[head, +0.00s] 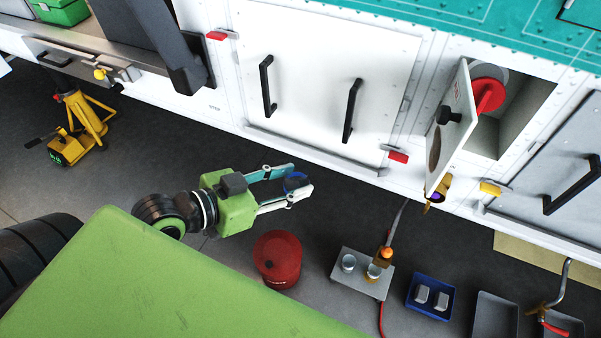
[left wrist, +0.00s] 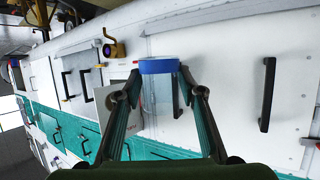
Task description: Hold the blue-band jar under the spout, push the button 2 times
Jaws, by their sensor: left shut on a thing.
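My left gripper (head: 298,183) is shut on the blue-band jar (head: 294,181), holding it in the air in front of the white wall panel. The left wrist view shows the jar's blue band (left wrist: 158,66) and clear body between the fingers; it looks empty. A brass fitting (head: 436,193) with a purple-dark opening sits on the wall below the open hatch, right of the gripper and apart from the jar; it may be the spout and also shows in the left wrist view (left wrist: 112,48). I cannot identify the button for sure. My right gripper is not in view.
The hatch door (head: 452,125) stands open, with a red disc (head: 488,92) in the recess. On the floor are a red canister (head: 277,258), a grey platform (head: 346,283) with small cups, and a blue tray (head: 418,304). A yellow jack (head: 80,125) stands left.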

